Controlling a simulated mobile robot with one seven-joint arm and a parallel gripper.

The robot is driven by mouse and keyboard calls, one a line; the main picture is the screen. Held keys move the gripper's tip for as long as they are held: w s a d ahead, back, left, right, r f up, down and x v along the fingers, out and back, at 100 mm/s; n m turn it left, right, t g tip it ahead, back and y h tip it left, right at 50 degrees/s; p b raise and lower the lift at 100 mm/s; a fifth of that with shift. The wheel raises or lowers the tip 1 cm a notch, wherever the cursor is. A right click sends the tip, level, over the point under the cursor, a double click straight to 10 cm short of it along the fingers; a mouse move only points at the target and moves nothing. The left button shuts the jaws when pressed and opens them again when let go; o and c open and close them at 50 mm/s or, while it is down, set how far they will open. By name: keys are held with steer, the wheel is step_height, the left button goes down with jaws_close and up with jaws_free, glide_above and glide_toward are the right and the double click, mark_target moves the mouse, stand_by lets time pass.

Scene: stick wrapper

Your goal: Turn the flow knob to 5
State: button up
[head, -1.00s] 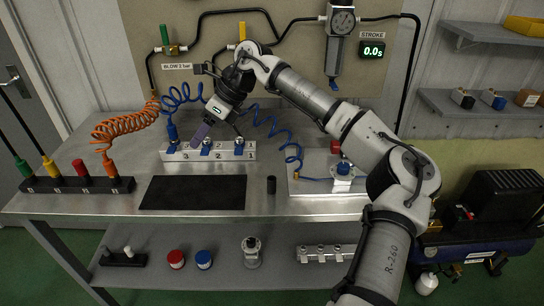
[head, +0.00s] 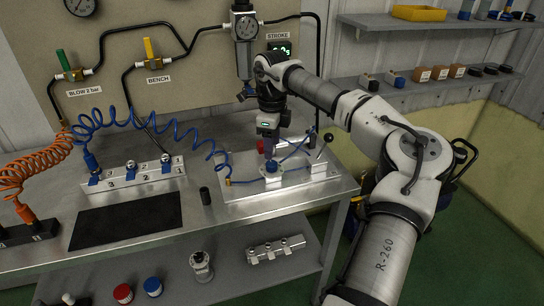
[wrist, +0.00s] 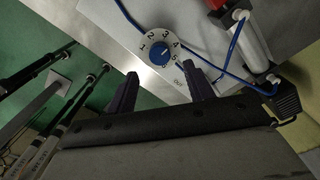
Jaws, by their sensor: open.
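The flow knob (wrist: 160,54) is a round blue knob on a white dial with printed numbers around it in the wrist view. Its small pale mark seems to point to the upper right, towards the 4 and 5 side; I cannot tell the exact number. In the head view the knob (head: 272,168) sits on a metal plate (head: 240,187) at the bench's right. My gripper (head: 270,150) points down just above it. In the wrist view my gripper (wrist: 161,78) is open and empty, and the knob shows beyond the fingertips, roughly midway between them.
A blue hose (head: 207,143) coils left of the plate, and a blue tube (wrist: 236,43) runs close to the right finger. A lever with a black ball (head: 327,138) stands right of the knob. A valve block (head: 131,178) and black mat (head: 127,219) lie left.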

mark_target(272, 163)
step_height(272, 163, down, 6)
steer(key=shift+r+p, duration=0.15)
steer(key=shift+p, duration=0.35)
steer(key=c, duration=1)
steer(key=shift+o, duration=0.2)
